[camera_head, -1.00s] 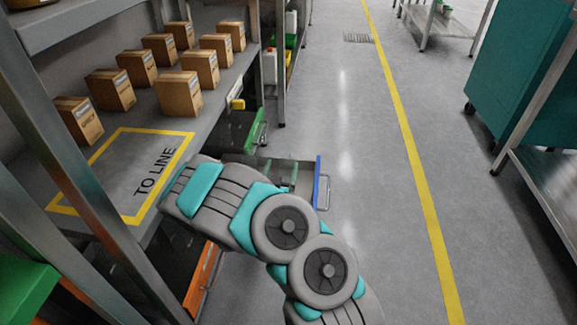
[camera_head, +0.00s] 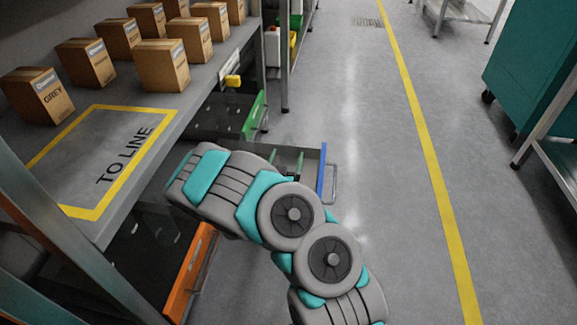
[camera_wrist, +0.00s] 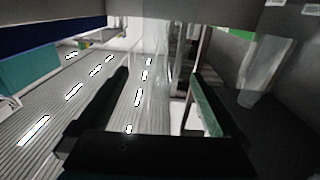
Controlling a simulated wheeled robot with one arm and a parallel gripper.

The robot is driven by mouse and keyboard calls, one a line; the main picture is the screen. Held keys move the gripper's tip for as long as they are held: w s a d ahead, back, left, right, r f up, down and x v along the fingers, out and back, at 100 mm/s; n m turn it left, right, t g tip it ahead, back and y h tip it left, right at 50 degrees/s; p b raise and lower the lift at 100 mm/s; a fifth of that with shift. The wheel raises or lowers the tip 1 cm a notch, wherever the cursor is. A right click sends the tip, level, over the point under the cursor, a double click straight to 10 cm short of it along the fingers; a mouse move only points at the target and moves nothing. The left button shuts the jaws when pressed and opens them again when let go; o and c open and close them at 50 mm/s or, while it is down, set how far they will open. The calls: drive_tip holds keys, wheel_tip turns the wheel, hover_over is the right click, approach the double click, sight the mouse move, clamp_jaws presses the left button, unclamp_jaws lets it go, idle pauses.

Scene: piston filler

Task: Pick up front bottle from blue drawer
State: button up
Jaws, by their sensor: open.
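The blue drawer (camera_head: 321,172) stands pulled out from under the shelf, its blue front facing right. A pale translucent shape (camera_wrist: 262,70), possibly a bottle, shows right of the fingers. A fainter clear streak stands between the fingers, too blurred to identify. I cannot tell which bottle is the front one.
A green-fronted drawer (camera_head: 254,116) is open behind the blue one, and an orange-fronted drawer (camera_head: 190,272) is nearer. Several cardboard boxes (camera_head: 162,66) stand on the shelf (camera_head: 190,110) above. The aisle floor (camera_head: 380,170) to the right is clear up to a teal cabinet (camera_head: 535,75).

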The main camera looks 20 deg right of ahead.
drive_tip(key=shift+f, duration=0.6)
drive_tip(key=shift+a+b+x, duration=0.2)
drive_tip(key=shift+b+x, duration=0.7)
drive_tip(key=shift+x, duration=3.05)
drive_tip(key=shift+w+r, duration=0.15)
drive_tip(key=shift+r, duration=0.05)
clamp_jaws()
